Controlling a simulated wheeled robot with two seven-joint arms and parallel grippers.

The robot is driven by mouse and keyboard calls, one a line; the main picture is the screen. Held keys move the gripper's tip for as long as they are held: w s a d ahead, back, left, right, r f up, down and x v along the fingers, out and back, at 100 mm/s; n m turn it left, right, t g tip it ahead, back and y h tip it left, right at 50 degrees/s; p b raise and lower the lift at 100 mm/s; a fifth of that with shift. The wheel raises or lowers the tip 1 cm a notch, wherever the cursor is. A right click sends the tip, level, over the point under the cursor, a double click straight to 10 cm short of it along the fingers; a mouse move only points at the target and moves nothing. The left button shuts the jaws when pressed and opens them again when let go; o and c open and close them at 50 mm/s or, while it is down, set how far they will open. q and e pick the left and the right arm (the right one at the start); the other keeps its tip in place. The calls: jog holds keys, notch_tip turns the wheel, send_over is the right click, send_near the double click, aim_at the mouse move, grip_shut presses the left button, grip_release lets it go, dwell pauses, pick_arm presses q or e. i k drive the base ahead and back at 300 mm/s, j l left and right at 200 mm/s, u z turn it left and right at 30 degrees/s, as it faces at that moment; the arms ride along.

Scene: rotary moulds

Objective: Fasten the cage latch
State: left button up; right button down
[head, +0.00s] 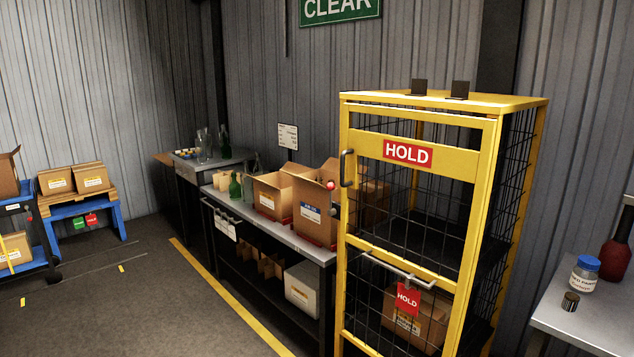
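The yellow cage (520,106) with black mesh sides stands right of centre. Its upper front door (463,160) bears a red HOLD sign (408,152) and a dark upright handle (347,168) at its left edge. The door looks closed or nearly so; I cannot tell if it sits flush. A small red knob (331,185) shows just left of the cage's left post; it may belong to the latch, whose position I cannot make out. Neither of my grippers is in view.
Below is a lower front with a pale bar (398,270), a red HOLD tag (408,298) and a box (425,322) behind the mesh. A bench (290,240) with open cartons stands close left. A table (580,318) with jars stands right.

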aim_at(330, 186)
jog(key=i+j, duration=0.3)
jog(key=i+j+z, duration=0.15)
jog(key=j, duration=0.3)
jog(key=i+j, duration=0.4)
jog(key=i+j+z, duration=0.15)
jog(key=j, duration=0.25)
jog(key=i+j, duration=0.35)
jog(key=i+j+z, duration=0.1)
jog(key=i+j, duration=0.15)
jog(key=j, duration=0.25)
jog(key=i+j+z, duration=0.1)
jog(key=j, duration=0.35)
jog(key=i+j, duration=0.35)
jog(key=j+z, duration=0.05)
jog(key=j, duration=0.05)
